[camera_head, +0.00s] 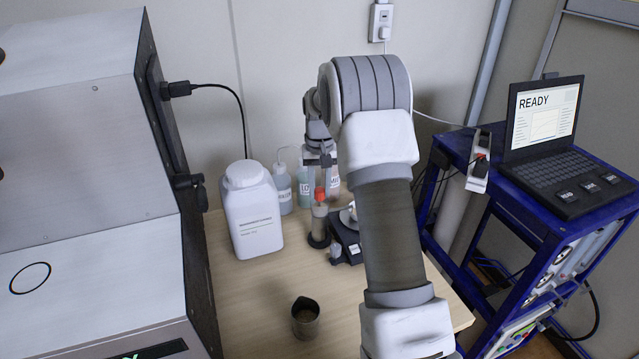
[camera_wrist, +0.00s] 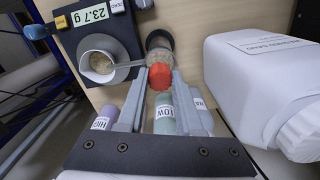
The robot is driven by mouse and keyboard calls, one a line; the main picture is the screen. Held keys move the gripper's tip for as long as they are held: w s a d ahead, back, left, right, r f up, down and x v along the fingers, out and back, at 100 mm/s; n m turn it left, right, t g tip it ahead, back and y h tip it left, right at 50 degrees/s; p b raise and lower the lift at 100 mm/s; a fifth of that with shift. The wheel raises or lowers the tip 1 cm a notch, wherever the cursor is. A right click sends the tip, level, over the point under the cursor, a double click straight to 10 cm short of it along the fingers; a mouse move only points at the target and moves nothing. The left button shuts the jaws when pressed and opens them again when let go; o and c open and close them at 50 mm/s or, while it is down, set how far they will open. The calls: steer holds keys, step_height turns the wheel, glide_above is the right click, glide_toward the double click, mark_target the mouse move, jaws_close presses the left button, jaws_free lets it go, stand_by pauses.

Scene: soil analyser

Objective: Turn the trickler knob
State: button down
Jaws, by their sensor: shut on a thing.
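The trickler (camera_head: 319,222) stands upright on the wooden table, a clear tube of brownish material with a dark base and a red knob (camera_head: 320,194) on it. In the wrist view the red knob (camera_wrist: 160,77) sits between the two grey fingertips of my gripper (camera_wrist: 158,85), which is shut on it. The trickler body (camera_wrist: 159,54) shows just beyond the knob. In the head view my gripper (camera_head: 320,165) is above the trickler, with its fingers small and hard to make out. A white cup (camera_wrist: 98,63) holding soil is on the scale (camera_wrist: 122,28), whose display reads 23.7 g.
A white jug (camera_head: 252,215) stands left of the trickler, and labelled bottles (camera_head: 304,188) stand behind it. A dark cup (camera_head: 305,315) is at the table front. A large grey machine (camera_head: 90,170) fills the left. A laptop (camera_head: 545,125) showing READY is on a blue cart.

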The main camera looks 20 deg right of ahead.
steer(key=n+p, duration=0.1)
steer(key=n, duration=0.3)
steer(key=shift+r+n+p, duration=0.1)
steer(key=shift+n+p, duration=0.2)
steer(key=n+p, duration=0.1)
steer(key=n, duration=0.2)
steer(key=shift+n, duration=0.4)
steer(key=n+p, duration=0.1)
steer(key=n, duration=0.2)
steer(key=shift+n, duration=0.3)
steer(key=n+p, duration=0.1)
steer(key=n, duration=0.3)
steer(key=shift+n, duration=0.3)
steer(key=c, duration=0.6)
jaws_free()
steer(key=shift+o, duration=0.2)
